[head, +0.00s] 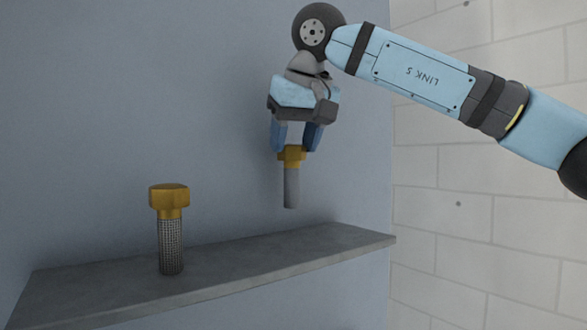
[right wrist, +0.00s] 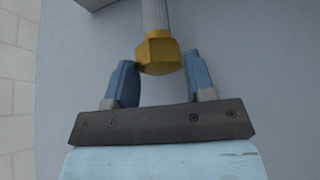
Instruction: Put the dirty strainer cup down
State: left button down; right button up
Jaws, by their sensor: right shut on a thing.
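My right gripper (head: 294,150) is shut on the gold hexagonal head of a strainer cup (head: 291,186). The cup hangs upright with its grey cylinder pointing down, above the right part of the grey shelf (head: 340,240) and apart from it. In the right wrist view the same cup (right wrist: 158,52) sits between the blue fingers (right wrist: 160,78). A second strainer cup (head: 170,228) stands upright on the shelf to the left, with a gold head and a dark mesh body. I cannot tell from the looks alone which cup is the dirty one. My left gripper is out of view.
The shelf juts from a blue-grey wall (head: 120,100), close behind the held cup. The shelf is bare to the right of the standing cup. A white block wall (head: 480,220) lies to the right, beyond the shelf's end.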

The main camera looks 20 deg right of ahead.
aim_at(297, 155)
jog(key=shift+s+f, duration=0.1)
jog(key=shift+f, duration=0.45)
notch_tip(297, 155, down, 4)
jog(key=shift+r, duration=0.1)
jog(key=shift+a, duration=0.1)
jog(key=o, duration=1.2)
